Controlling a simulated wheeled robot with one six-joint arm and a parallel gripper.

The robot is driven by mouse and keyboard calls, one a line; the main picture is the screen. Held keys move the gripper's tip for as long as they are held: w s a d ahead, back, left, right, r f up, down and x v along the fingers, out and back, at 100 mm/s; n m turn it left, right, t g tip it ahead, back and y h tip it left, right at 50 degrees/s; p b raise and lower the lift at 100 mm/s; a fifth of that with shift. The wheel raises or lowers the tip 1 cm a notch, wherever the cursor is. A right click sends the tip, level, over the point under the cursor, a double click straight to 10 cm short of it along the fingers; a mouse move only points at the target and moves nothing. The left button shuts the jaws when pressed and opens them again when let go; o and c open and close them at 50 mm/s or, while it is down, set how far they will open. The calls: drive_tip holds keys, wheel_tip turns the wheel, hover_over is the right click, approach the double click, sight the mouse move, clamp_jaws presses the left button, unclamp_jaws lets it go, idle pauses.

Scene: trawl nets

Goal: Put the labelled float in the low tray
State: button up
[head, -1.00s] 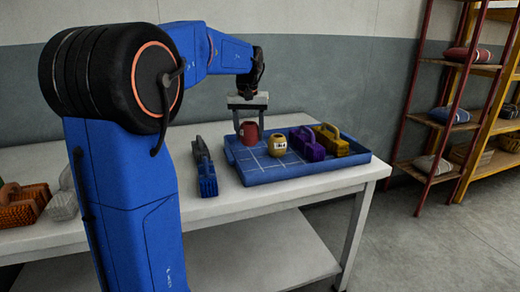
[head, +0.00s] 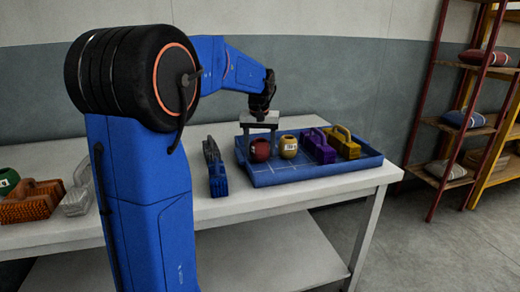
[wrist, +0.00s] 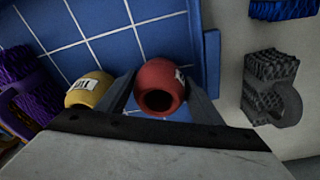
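My gripper (head: 261,150) points down over the left part of the low blue tray (head: 300,176). A red round float (head: 259,151) with a dark opening and a white label sits between its fingers. In the wrist view the red float (wrist: 160,84) fills the gap and both fingers lie against its sides. The float is at or just above the tray floor; I cannot tell if it touches. A yellow float (head: 288,148) with a white label stands in the tray just right of it; it also shows in the wrist view (wrist: 90,90) beside the left finger.
The tray's front left floor is clear.

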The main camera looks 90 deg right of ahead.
drive_tip(key=shift+o, duration=0.9)
drive_tip(key=r, duration=0.4)
drive_tip(key=a+r, duration=0.1)
drive_tip(key=r, duration=0.7)
drive_tip(key=shift+a+r, duration=0.1)
drive_tip(key=shift+a, duration=0.3)
